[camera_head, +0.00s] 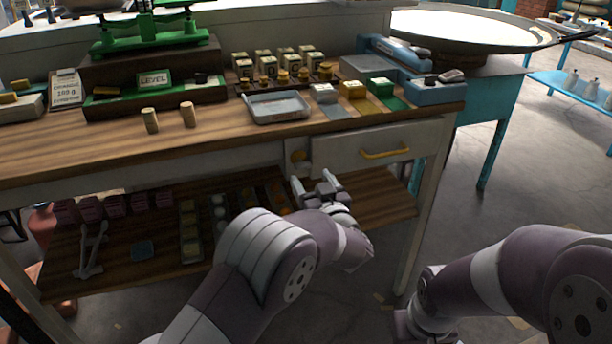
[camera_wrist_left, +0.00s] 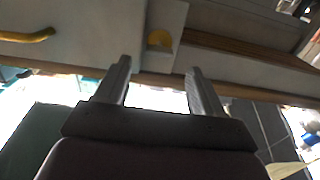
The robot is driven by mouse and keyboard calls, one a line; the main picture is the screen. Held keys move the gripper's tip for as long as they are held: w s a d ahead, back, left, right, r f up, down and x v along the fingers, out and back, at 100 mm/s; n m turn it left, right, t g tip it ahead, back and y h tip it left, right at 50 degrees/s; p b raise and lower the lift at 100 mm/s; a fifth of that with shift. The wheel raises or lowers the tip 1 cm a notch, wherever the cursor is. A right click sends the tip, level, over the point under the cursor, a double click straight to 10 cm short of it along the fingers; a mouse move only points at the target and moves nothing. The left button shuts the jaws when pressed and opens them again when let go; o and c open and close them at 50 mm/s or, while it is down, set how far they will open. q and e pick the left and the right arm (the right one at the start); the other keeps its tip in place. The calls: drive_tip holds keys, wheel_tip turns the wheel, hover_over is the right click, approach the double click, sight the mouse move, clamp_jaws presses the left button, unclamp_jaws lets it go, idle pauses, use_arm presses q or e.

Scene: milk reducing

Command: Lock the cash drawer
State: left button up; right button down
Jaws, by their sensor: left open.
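The cash drawer (camera_head: 345,154) is under the tabletop on the right, with a yellow bar handle (camera_head: 386,153); its front looks closed. A small yellow lock knob (camera_head: 299,155) sits on a pale block left of the drawer front. In the left wrist view, which looks inverted, the knob (camera_wrist_left: 159,39) shows beyond and between my fingertips, with the handle (camera_wrist_left: 27,36) at upper left. My left gripper (camera_head: 313,182) is open and empty, just below and in front of the knob, apart from it. My right gripper (camera_head: 408,325) is low at right; its fingers are unclear.
The wooden tabletop (camera_head: 60,145) holds a grey tray (camera_head: 276,107), two wooden pegs, a green scale (camera_head: 150,35) and several small boxes. A lower shelf (camera_head: 130,268) with pink blocks lies below my left gripper. A table leg (camera_head: 420,225) stands to the right.

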sight(300, 164)
use_arm(q)
drive_tip(key=x, duration=0.5)
drive_tip(key=c, duration=1.1)
drive_tip(key=shift+o, duration=0.2)
drive_tip(key=shift+f+b, duration=0.1)
drive_tip(key=shift+b, duration=0.25)
drive_tip(key=n+b, duration=0.1)
drive_tip(key=n, duration=0.3)
drive_tip(key=n+b, duration=0.2)
drive_tip(key=n, duration=0.2)
drive_tip(key=shift+s+f, duration=0.1)
drive_tip(key=shift+f, duration=0.1)
drive_tip(key=n+b, duration=0.4)
drive_tip(key=n, duration=0.2)
drive_tip(key=shift+n+b, duration=0.3)
drive_tip(key=shift+b, duration=0.05)
drive_tip(key=shift+n+b, duration=1.1)
drive_tip(key=shift+n, duration=0.5)
drive_tip(key=shift+r, duration=0.1)
